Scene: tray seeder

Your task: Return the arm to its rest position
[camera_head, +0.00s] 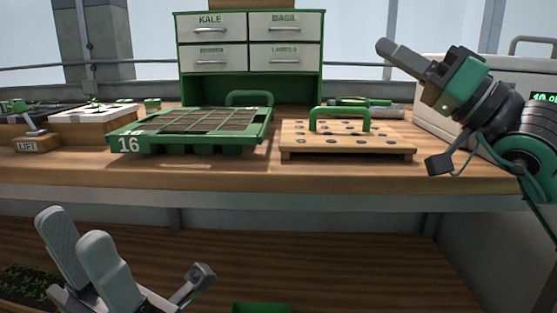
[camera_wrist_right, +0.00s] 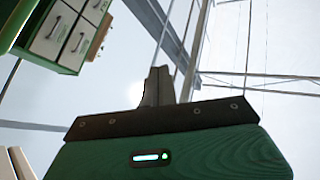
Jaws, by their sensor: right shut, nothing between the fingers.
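My right gripper (camera_head: 392,52) is raised in the air at the upper right of the head view. Its fingers are together with nothing between them, pointing up and left. In the right wrist view the shut fingers (camera_wrist_right: 158,82) stand out dark against the pale windows. My left gripper (camera_head: 70,222) is low at the lower left of the head view, below the bench's front edge. Its two grey fingers are apart and point up, and no object shows between them.
The wooden bench (camera_head: 230,178) carries a green seed tray (camera_head: 190,151) marked 16 and a wooden hole plate (camera_head: 345,155) with a green handle. A green drawer cabinet (camera_head: 250,70) stands behind. A white machine (camera_head: 432,125) is close beside my right arm. A LIFT block (camera_head: 36,143) sits at left.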

